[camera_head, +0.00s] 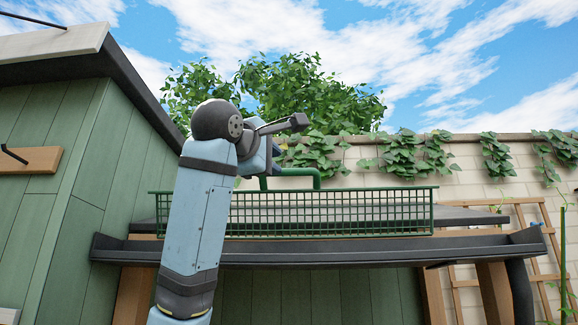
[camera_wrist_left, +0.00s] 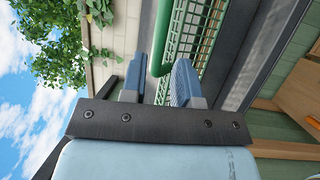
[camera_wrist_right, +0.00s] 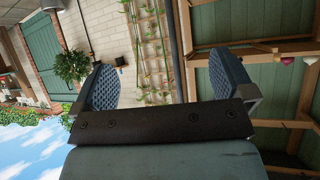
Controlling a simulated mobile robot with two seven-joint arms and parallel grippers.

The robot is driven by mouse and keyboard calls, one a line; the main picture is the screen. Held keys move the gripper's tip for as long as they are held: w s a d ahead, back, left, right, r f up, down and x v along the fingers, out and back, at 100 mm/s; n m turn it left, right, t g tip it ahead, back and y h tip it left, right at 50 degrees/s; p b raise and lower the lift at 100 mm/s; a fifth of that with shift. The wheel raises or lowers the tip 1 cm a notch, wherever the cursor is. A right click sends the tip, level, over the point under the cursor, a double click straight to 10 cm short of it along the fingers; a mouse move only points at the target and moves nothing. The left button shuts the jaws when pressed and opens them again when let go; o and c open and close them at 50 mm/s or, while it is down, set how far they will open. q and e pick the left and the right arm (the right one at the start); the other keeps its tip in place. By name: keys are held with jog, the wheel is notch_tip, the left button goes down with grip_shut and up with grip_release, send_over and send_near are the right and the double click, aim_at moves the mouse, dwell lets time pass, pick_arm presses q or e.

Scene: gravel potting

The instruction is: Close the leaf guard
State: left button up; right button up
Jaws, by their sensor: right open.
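The leaf guard (camera_head: 340,212) is a long green wire-mesh panel, seen face-on in the head view, raised above the dark gutter (camera_head: 350,255) along the roof edge. Its green tube handle (camera_head: 300,172) sits on its upper side. My left gripper (camera_head: 268,168) is at the left part of the handle. In the left wrist view the handle (camera_wrist_left: 163,50) runs between the left fingers (camera_wrist_left: 160,80), which stand close together on either side of it; their contact is partly hidden. My right gripper (camera_wrist_right: 152,85) is open and empty in its wrist view, away from the guard.
A green plank wall (camera_head: 85,190) with a sloping dark roof edge stands at the left. A pale brick wall (camera_head: 470,170) with ivy is behind, and a wooden trellis (camera_head: 540,245) stands at the right. The right wrist view shows wooden shelf framing (camera_wrist_right: 270,50) beside the right fingers.

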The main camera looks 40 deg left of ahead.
aim_at(286, 170)
pick_arm(q)
jog(key=w, duration=0.2)
jog(key=w+p, duration=0.1)
jog(key=w, duration=0.1)
jog(key=w+a+p, duration=0.1)
jog(key=w, duration=0.1)
jog(key=shift+w+a+r, duration=0.1)
jog(key=shift+w+r, duration=0.2)
jog(key=shift+r, duration=0.1)
jog(key=shift+w+p, duration=0.3)
jog(key=shift+w, duration=0.45)
jog(key=shift+a, duration=0.1)
pick_arm(e)
notch_tip(286, 170, up, 2)
jog(key=shift+d+r+m, duration=0.15)
jog(key=shift+m, duration=0.25)
pick_arm(q)
jog(key=shift+f, duration=0.1)
jog(key=shift+c, duration=0.2)
grip_shut()
pick_arm(e)
jog(key=shift+w, duration=0.1)
